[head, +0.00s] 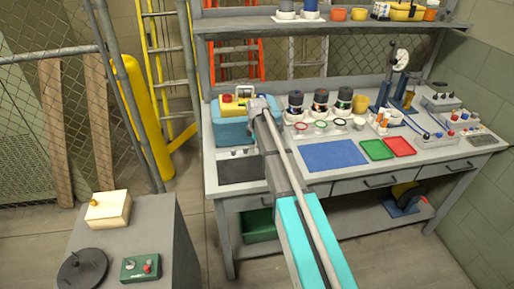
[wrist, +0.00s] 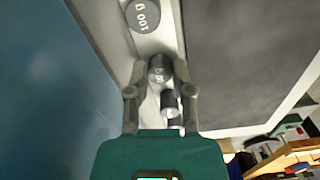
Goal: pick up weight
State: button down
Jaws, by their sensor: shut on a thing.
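My gripper (wrist: 160,72) is shut on a small grey cylindrical weight (wrist: 158,70) with a marking on its top that is too small to read surely. A larger round grey weight (wrist: 143,14), marked 100 g, sits just beyond the fingertips. A smaller, shiny weight (wrist: 169,103) shows between the fingers, nearer my palm. The weights lie in a row on a pale strip. In the head view my arm reaches over the workbench (head: 318,188) to beside the blue box (head: 232,132); the fingertips and the held weight are hidden there.
The blue box's wall fills the left of the wrist view. A dark grey mat (wrist: 240,60) lies on the right. Jars (head: 320,100), a blue mat (head: 333,156), a green tray (head: 377,149) and a red tray (head: 399,146) occupy the bench. A shelf (head: 340,25) runs above.

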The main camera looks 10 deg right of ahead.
jog(key=shift+r+p, duration=1.15)
jog(key=shift+r, duration=0.05)
jog(key=s+r+p, duration=1)
jog(key=s, duration=0.4)
jog(key=shift+r, duration=0.2)
jog(key=shift+d, duration=0.1)
